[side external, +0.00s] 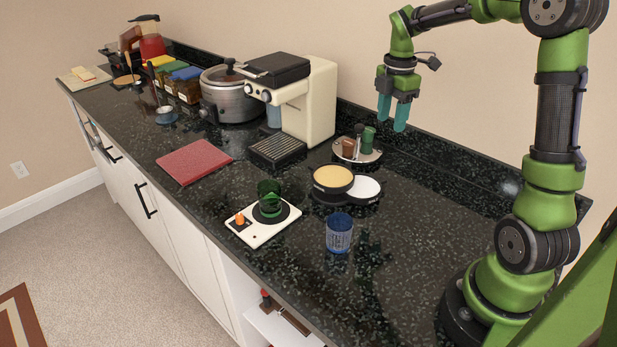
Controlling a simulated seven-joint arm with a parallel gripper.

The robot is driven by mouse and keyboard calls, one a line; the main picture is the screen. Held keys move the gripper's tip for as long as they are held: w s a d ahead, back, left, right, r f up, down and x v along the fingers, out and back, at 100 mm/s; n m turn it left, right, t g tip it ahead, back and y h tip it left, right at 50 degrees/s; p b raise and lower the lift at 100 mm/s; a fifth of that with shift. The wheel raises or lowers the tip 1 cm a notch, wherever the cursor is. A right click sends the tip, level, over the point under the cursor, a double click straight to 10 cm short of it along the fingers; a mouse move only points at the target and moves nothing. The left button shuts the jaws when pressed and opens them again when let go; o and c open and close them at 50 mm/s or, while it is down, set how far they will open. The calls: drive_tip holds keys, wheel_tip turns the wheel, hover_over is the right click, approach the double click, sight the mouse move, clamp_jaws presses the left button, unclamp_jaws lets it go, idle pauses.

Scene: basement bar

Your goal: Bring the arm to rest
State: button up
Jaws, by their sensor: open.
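My gripper (393,112) hangs at the upper right in the side external view, with its teal fingers pointing down. It is open and holds nothing. It is well above the black speckled counter (390,270), in front of the back wall and near a small round tray (375,156). My green arm rises from the counter's right end and bends over to the gripper.
A blue cup (339,233), a white hot plate (284,228) with a green glass (269,197), and a black double dish (366,188) stand nearby. A cream coffee machine (317,103), red board (195,161) and cooker (232,98) lie farther left. The front right counter is clear.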

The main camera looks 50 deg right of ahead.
drive_tip(key=shift+r, duration=0.1)
idle(0.3)
drive_tip(key=s+a+r+m+t, duration=0.1)
drive_tip(key=s+a+m+t, duration=0.1)
drive_tip(key=s+a+m, duration=0.2)
drive_tip(key=s+a+r+m+t+y, duration=0.1)
drive_tip(key=s+a+m, duration=0.3)
drive_tip(key=a+m, duration=0.4)
drive_tip(key=s+a+r+m+t+y, duration=0.1)
drive_tip(key=s+a+r+m+t, duration=0.2)
drive_tip(key=a+m, duration=0.3)
drive_tip(key=s+a+t, duration=0.1)
drive_tip(key=a, duration=0.2)
drive_tip(key=shift+s+a+r, duration=0.2)
drive_tip(key=shift+a+r, duration=0.05)
drive_tip(key=shift+a, duration=0.1)
